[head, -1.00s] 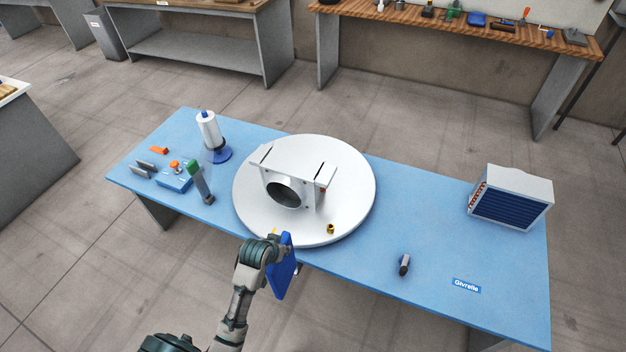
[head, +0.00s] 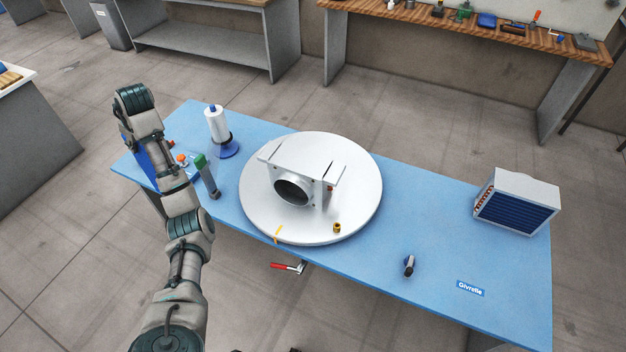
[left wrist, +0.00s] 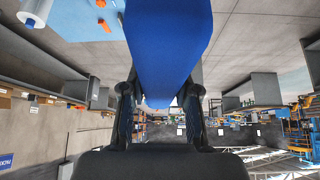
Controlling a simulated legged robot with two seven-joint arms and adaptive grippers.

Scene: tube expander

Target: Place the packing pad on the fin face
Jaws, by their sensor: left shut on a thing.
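The packing pad looks like a flat blue slab (left wrist: 168,45) and fills the upper middle of the left wrist view. My left gripper (left wrist: 160,108) is shut on it, with a finger at each side. In the head view, only part of the blue pad (head: 147,168) shows beside my left arm, over the table's left end; the fingers are hidden there. The fin face (head: 510,213) is the dark blue ribbed front of a pale box-shaped unit (head: 522,183) at the table's right end, far from the gripper. My right gripper is not in view.
A round white turntable (head: 350,222) carries a metal bracket with a round opening (head: 293,189). A white roll (head: 216,124) and a green-topped tool (head: 206,175) stand left of it. A small dark cylinder (head: 409,265) lies toward the front right. Blue table (head: 425,215) is clear before the unit.

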